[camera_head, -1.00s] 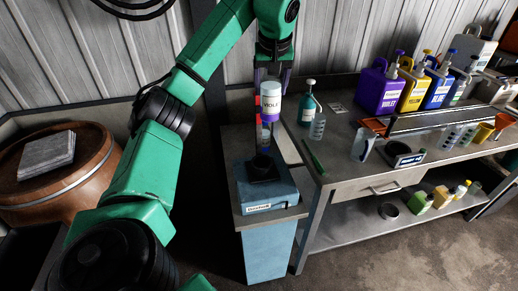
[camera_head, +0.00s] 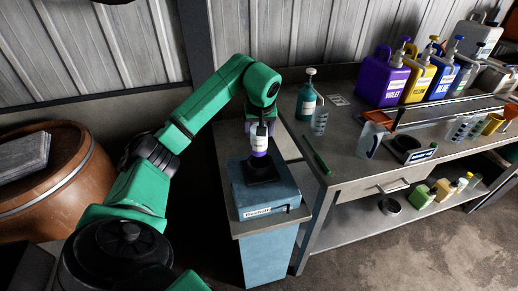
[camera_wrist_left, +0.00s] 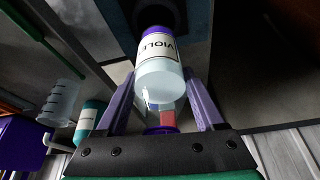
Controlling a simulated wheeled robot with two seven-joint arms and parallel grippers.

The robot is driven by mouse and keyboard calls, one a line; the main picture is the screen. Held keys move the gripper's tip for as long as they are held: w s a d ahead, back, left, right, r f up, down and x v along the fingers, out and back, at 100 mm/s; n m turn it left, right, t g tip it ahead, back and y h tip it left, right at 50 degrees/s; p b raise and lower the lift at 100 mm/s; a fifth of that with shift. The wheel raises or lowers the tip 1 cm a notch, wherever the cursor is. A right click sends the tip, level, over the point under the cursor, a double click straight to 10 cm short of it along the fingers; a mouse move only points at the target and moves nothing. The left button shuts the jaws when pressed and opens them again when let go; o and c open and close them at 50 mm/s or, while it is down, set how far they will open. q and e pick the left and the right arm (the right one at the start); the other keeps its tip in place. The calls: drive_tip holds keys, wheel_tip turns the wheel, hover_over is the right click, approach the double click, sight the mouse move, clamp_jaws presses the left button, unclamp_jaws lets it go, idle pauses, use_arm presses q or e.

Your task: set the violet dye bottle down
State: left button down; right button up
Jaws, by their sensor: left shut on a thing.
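The violet dye bottle (camera_head: 259,142) is a small white bottle with a purple end, held over the black top (camera_head: 263,170) of the blue machine (camera_head: 262,190). In the left wrist view the bottle (camera_wrist_left: 163,62) shows its "VIOLE…" label, with its pale end toward the camera and purple end away. My left gripper (camera_head: 259,127) is shut on it, its fingers on either side in the wrist view. I cannot tell whether the bottle touches the black top. A clear piece with a red patch (camera_wrist_left: 166,117) shows nearer the palm. My right gripper is out of view.
The workbench (camera_head: 345,185) stands to the right with a teal pump bottle (camera_head: 306,102), a clear beaker (camera_head: 319,121) and a green stick (camera_head: 317,156). Violet (camera_head: 382,80), yellow and blue jugs stand behind. A brown barrel (camera_head: 70,190) is at the left.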

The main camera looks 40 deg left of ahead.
sight(259, 148)
use_arm(q)
wheel_tip(259, 148, down, 7)
drive_tip(key=shift+r+p, duration=0.1)
drive_tip(key=shift+p, duration=0.35)
unclamp_jaws()
drive_tip(key=b+v, duration=0.1)
drive_tip(key=v, duration=1.1)
drive_tip(key=shift+w, duration=0.1)
